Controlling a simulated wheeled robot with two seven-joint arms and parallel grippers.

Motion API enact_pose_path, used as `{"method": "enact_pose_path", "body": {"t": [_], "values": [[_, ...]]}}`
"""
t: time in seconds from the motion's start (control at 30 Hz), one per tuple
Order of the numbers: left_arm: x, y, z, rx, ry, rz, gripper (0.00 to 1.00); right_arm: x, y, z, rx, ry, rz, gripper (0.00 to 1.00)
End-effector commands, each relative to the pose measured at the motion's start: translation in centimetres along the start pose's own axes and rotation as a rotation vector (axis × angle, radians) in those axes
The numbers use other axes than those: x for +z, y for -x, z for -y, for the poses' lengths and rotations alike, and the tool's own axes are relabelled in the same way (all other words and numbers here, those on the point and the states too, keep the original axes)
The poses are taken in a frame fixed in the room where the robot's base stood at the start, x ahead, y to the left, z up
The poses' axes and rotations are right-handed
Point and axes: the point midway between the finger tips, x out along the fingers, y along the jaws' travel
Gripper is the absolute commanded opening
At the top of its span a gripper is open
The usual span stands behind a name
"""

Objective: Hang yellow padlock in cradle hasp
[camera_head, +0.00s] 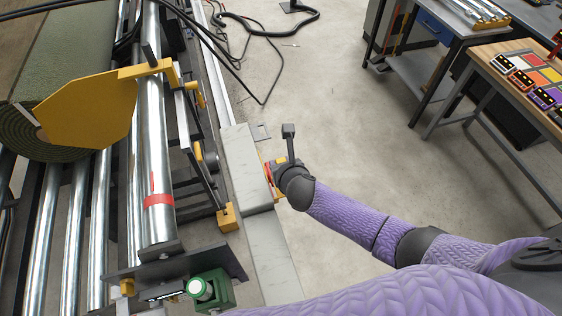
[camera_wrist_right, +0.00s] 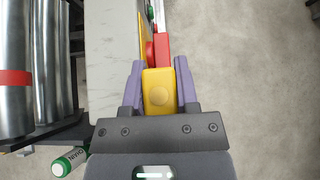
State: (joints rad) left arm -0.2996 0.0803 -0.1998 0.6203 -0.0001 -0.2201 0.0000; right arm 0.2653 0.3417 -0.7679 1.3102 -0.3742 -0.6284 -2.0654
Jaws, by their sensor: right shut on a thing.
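The yellow padlock (camera_wrist_right: 160,92) is between the purple fingers of my right gripper (camera_wrist_right: 160,75), which is shut on it in the right wrist view. Its shackle cannot be made out. Just beyond it a red part (camera_wrist_right: 163,47) stands beside a yellow plate (camera_wrist_right: 146,42) on the side of a pale grey cabinet; I cannot tell whether this is the cradle hasp. In the head view my right gripper (camera_head: 272,172) is at the cabinet's right side, mostly hidden by its own wrist. My left gripper is not in view.
The pale grey cabinet (camera_head: 240,165) runs along the machine with steel rollers (camera_head: 155,120) and a turf roll (camera_head: 60,65). A green device (camera_head: 210,290) is at the lower left. Open floor lies to the right, before a wooden table (camera_head: 500,65). Black cables (camera_head: 262,75) cross the floor.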

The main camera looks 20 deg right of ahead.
Motion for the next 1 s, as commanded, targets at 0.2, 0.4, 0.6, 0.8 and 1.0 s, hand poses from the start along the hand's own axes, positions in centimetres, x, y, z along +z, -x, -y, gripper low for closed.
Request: {"method": "enact_pose_path", "body": {"t": [0.2, 0.4, 0.6, 0.8, 1.0], "values": [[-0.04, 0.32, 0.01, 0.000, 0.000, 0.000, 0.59, 0.08, 0.07, 0.01, 0.000, 0.002, 0.000, 0.00], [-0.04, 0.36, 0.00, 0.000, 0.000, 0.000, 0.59, 0.00, 0.01, 0.01, 0.000, -0.001, 0.000, 0.00], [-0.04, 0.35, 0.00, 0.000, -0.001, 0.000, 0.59, 0.00, 0.01, 0.01, 0.000, 0.000, 0.000, 0.00], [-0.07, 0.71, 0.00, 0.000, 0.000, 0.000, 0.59, 0.12, 0.08, 0.00, 0.000, 0.001, 0.001, 0.00], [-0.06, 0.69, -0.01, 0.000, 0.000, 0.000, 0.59, 0.01, 0.01, -0.01, 0.000, 0.000, 0.000, 0.00]]}}
